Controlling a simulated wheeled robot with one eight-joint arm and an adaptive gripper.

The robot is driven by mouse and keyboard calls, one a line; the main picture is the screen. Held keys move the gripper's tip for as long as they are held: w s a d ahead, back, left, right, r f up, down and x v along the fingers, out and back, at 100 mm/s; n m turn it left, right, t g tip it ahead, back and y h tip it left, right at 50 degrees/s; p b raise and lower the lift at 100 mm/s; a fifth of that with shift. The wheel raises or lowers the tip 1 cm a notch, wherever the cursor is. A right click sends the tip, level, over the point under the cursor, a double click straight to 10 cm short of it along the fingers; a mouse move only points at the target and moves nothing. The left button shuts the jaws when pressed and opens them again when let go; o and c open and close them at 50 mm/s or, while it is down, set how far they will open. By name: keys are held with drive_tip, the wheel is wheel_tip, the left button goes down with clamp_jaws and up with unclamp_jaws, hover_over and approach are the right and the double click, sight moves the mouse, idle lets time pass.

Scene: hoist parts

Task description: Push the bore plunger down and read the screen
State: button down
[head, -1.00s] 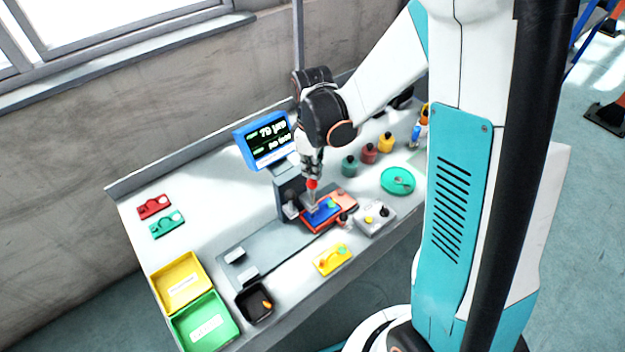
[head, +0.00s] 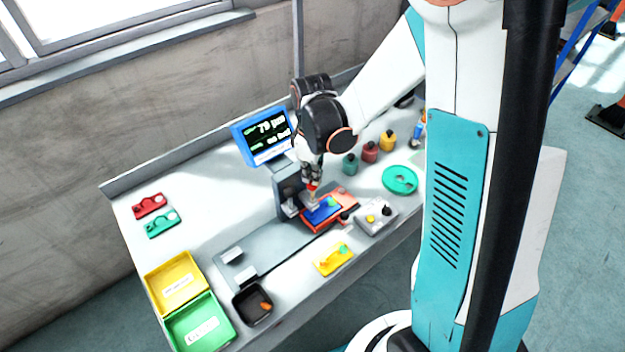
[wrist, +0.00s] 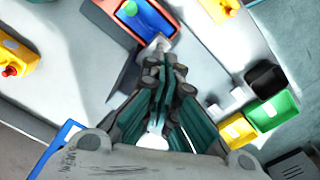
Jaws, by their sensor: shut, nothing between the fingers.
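My gripper (head: 312,181) is shut and empty, pointing down over the gauge stand. Its fingertips are at the red-topped bore plunger (head: 311,187) in the head view, and they partly cover it; exact contact is hard to tell. The plunger stands over a blue part (head: 323,212) in a red-orange nest (head: 345,199). The wrist view shows the shut fingers (wrist: 165,68) just short of the blue part (wrist: 150,18). The blue-framed screen (head: 264,137) is lit with green-white text. Its top line appears to read 79 with a unit; the lower line is too small to read surely.
Yellow (head: 174,283) and green (head: 200,325) bins stand at left. Several bottles (head: 370,152) and a green dish (head: 400,180) are at right.

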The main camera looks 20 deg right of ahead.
drive_tip(key=shift+f+b, duration=0.65)
drive_tip(key=shift+f, duration=0.3)
drive_tip(key=shift+r+p, duration=2.2)
drive_tip(key=shift+r, duration=1.05)
drive_tip(key=shift+f, duration=0.1)
drive_tip(key=s+r+m+t+b, duration=0.3)
drive_tip(key=s+m+b, duration=0.1)
drive_tip(key=s, duration=0.3)
drive_tip(key=s+r+m+t+b, duration=0.3)
drive_tip(key=s+m+t+b, duration=0.1)
drive_tip(key=s+b, duration=0.3)
drive_tip(key=shift+s+m+b, duration=0.3)
drive_tip(key=shift+s+m, duration=0.2)
drive_tip(key=shift+m, duration=0.3)
drive_tip(key=shift+f, duration=0.1)
